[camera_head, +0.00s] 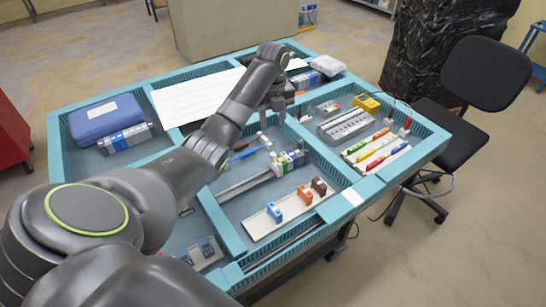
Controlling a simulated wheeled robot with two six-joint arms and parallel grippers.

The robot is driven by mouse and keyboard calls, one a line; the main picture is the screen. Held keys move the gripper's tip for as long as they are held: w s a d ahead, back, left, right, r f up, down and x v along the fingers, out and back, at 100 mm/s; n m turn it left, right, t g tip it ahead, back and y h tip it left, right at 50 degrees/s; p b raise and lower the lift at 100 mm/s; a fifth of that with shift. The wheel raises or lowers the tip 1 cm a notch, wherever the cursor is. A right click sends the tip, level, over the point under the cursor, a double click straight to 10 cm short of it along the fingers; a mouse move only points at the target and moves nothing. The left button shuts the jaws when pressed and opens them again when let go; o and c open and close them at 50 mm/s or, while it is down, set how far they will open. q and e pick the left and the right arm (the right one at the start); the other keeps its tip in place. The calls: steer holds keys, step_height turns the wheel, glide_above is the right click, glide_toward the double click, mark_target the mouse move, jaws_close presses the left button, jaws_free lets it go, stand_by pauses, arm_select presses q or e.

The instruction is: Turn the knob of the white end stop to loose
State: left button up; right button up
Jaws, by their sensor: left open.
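A metal rail (243,186) lies in the middle compartment of the blue-edged table, with a row of small coloured blocks (288,160) at its right end. A small whitish piece (264,139) stands just behind that row; it may be the white end stop, but it is too small to be sure, and its knob setting cannot be read. My left gripper (279,117) is open, points down and is above and behind the blocks, apart from them. My left arm crosses the view from the lower left. My right gripper is not in view.
A blue-handled tool (247,152) lies near the rail. A white strip (262,224) in front carries blue, orange and brown blocks. A blue case (107,117) is at the left. Blue dividers edge the compartments.

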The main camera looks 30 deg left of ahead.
mark_target(273, 154)
arm_select(q)
step_height(273, 154, down, 5)
steer(key=shift+d+r, duration=0.1)
step_height(273, 154, down, 7)
steer(key=shift+f+p, duration=0.15)
steer(key=shift+p, duration=0.5)
steer(key=shift+f, duration=0.45)
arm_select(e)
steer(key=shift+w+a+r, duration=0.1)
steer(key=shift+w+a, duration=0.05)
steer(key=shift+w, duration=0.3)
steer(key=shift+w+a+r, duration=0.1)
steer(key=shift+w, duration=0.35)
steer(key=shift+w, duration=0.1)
arm_select(q)
jaws_close()
